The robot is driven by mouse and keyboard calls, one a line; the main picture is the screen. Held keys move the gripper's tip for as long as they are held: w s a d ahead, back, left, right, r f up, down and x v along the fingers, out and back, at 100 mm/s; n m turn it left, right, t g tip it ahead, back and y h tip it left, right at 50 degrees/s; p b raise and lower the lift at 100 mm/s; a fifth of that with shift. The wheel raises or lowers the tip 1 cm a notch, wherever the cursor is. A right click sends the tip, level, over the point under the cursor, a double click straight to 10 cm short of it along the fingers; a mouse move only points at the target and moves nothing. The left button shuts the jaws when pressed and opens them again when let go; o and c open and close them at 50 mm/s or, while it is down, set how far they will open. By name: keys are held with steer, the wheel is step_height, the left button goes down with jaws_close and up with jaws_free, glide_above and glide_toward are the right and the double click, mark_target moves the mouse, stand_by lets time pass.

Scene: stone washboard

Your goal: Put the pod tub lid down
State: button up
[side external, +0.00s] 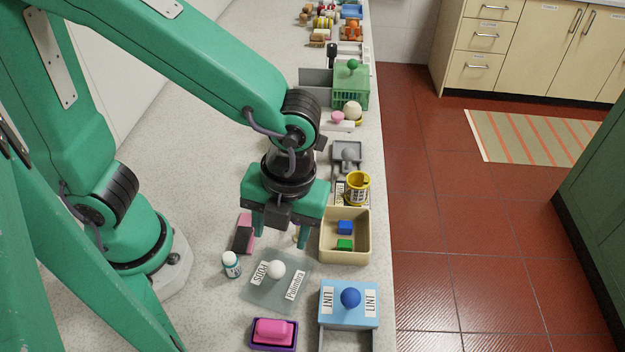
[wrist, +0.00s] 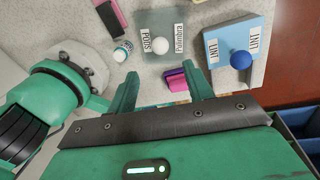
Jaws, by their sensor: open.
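My gripper (side external: 281,236) is open and empty, pointing down behind the lid in the side view, and not touching the knob. In the wrist view its two fingers (wrist: 160,76) are spread apart below the lid. An open tan tub (side external: 329,262) holding a blue and a green block stands right of my gripper.
A blue "LINT" lid (side external: 334,314) with a blue knob sits over a grey box at right. A pink object in a purple tray (side external: 274,347), a small white bottle (side external: 231,265) and a pink-and-black block (side external: 244,238) surround the lid. A yellow cup (side external: 357,188) stands behind the tan tub.

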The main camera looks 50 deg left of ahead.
steer(key=w+a+r+n+t, duration=0.1)
steer(key=a+r+n+t, duration=0.1)
steer(key=a+n, duration=0.4)
steer(key=w+a+r+n+t, duration=0.1)
steer(key=a+r+n, duration=0.4)
steer(key=n, duration=0.8)
steer(key=w+a+r+n+t+h, duration=0.1)
steer(key=a+r+n+t, duration=0.2)
steer(key=a+n, duration=0.5)
steer(key=shift+r+n+t, duration=0.4)
steer(key=shift+r+n, duration=0.1)
steer(key=shift+n, duration=0.3)
